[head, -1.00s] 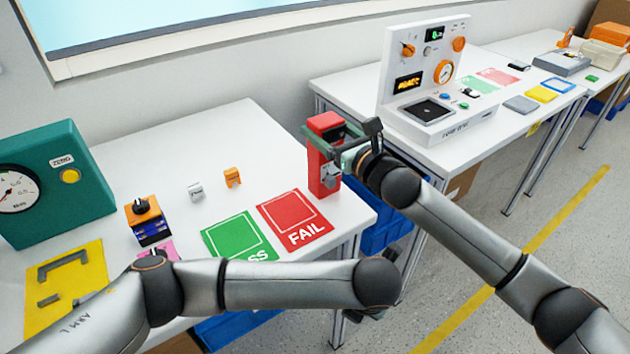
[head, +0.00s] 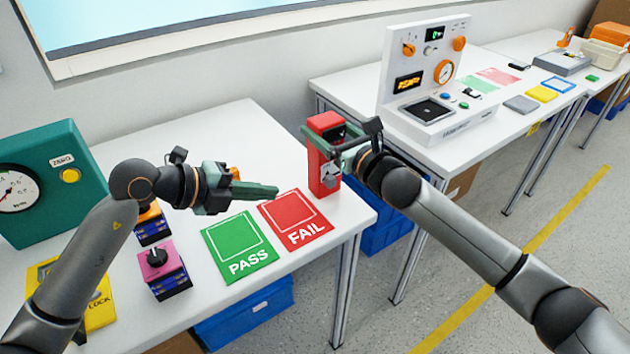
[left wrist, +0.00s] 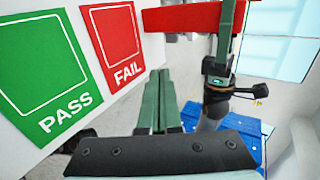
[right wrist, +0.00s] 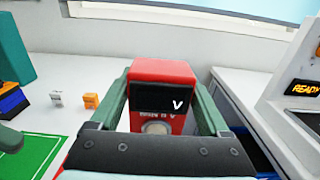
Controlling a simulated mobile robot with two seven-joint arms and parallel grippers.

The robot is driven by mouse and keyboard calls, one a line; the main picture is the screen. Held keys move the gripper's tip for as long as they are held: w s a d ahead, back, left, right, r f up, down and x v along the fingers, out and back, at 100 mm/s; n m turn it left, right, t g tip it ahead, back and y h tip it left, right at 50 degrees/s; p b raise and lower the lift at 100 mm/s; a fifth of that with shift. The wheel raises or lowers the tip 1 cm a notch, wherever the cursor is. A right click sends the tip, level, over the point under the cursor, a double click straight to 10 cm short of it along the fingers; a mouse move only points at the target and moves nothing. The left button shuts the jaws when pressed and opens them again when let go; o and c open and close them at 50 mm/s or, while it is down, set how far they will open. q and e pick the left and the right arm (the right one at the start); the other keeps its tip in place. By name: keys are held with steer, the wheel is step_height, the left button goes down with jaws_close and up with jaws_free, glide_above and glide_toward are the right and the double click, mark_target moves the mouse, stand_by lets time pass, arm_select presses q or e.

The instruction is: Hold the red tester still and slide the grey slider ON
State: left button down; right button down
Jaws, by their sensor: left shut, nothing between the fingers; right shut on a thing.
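The red tester (head: 324,180) stands upright at the right end of the near table. My right gripper (head: 328,138) is shut on its upper part, one finger on each side. In the right wrist view the tester (right wrist: 160,72) sits between both fingers, its dark display showing. A grey part (head: 330,174) shows on the tester's front; I cannot tell whether it is the slider or its position. My left gripper (head: 276,191) is shut and empty, pointing right towards the tester, a short gap away. In the left wrist view the tester (left wrist: 185,17) lies beyond the closed fingertips (left wrist: 160,75).
The green PASS card (head: 240,246) and red FAIL card (head: 296,218) lie flat below and beside my left gripper. A pink-topped switch block (head: 160,262) and a teal gauge box (head: 60,185) stand at left. A white test panel (head: 430,75) stands on the table behind.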

arm_select(q)
glide_toward(334, 176)
steer(key=f, duration=0.1)
steer(key=d+f, duration=0.1)
steer(key=w+d+f, duration=0.1)
steer(key=f, duration=0.1)
steer(key=shift+f, duration=0.1)
steer(key=shift+w+d, duration=0.45)
steer(key=shift+d, duration=0.2)
steer(key=w+d, duration=0.2)
steer(key=shift+d, duration=0.3)
